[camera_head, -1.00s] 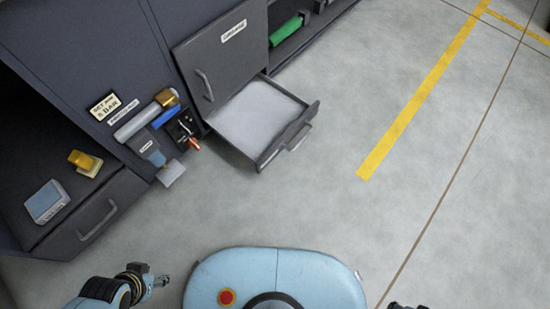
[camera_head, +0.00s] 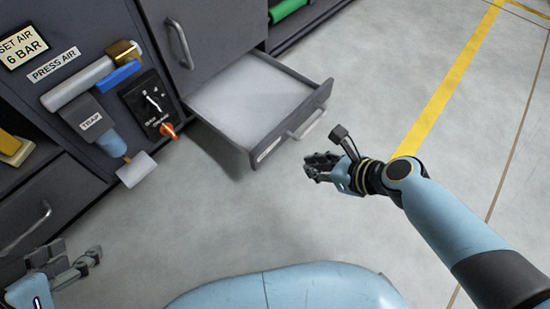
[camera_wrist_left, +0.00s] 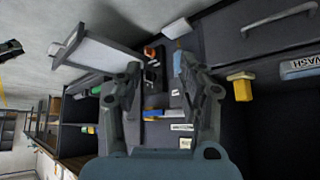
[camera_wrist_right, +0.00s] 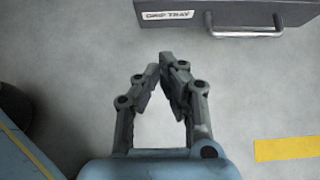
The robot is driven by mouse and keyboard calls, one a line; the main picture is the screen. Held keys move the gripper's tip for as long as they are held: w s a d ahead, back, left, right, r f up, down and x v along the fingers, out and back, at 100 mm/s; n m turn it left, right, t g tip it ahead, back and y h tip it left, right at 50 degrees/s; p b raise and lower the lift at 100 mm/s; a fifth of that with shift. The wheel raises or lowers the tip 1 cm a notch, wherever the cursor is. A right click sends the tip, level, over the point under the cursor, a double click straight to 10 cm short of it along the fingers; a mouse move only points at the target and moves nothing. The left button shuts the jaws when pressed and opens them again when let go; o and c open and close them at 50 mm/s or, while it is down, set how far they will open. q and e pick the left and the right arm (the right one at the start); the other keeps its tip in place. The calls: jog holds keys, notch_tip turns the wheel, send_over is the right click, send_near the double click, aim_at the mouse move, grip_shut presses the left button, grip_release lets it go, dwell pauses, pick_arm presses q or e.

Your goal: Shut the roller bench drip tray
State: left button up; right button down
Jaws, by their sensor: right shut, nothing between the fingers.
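The drip tray (camera_head: 249,100) is a dark grey drawer with a pale inside, pulled out from the bench in the head view. Its front (camera_wrist_right: 232,14) carries a label reading "DRIP TRAY" and a bar handle (camera_head: 307,125), both in the right wrist view. My right gripper (camera_head: 312,167) is shut and empty, apart from the tray front and on its near right side; its fingertips (camera_wrist_right: 166,62) point toward the tray front in the right wrist view. My left gripper (camera_head: 95,254) is at the lower left, away from the tray; its fingers stand apart in the left wrist view (camera_wrist_left: 155,65).
Another drawer handle (camera_head: 25,230) is at lower left. Bare floor lies in front of the tray, with a yellow line (camera_head: 450,80) at right.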

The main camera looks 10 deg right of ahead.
jog(key=b, duration=0.8)
send_near(265, 152)
jog(key=x, duration=0.5)
jog(key=shift+f, duration=0.2)
pick_arm(q)
jog(key=w+d+r+m+t+h, duration=0.1)
jog(key=w+r+t+h, duration=0.1)
jog(key=r+t, duration=0.4)
jog(key=w+d+r+m+t+h, duration=0.1)
jog(key=w+r+t, duration=0.3)
jog(key=r, duration=0.6)
jog(key=w+d+r+m+t+h, duration=0.1)
jog(key=w+r+m+t+h, duration=0.1)
jog(key=r+t, duration=0.5)
jog(key=shift+w+d+r+t+h, duration=0.3)
jog(key=shift+w+d+r+t, duration=0.1)
jog(key=shift+w+r, duration=0.2)
jog(key=shift+a, duration=0.1)
pick_arm(e)
jog(key=shift+w+r, duration=0.1)
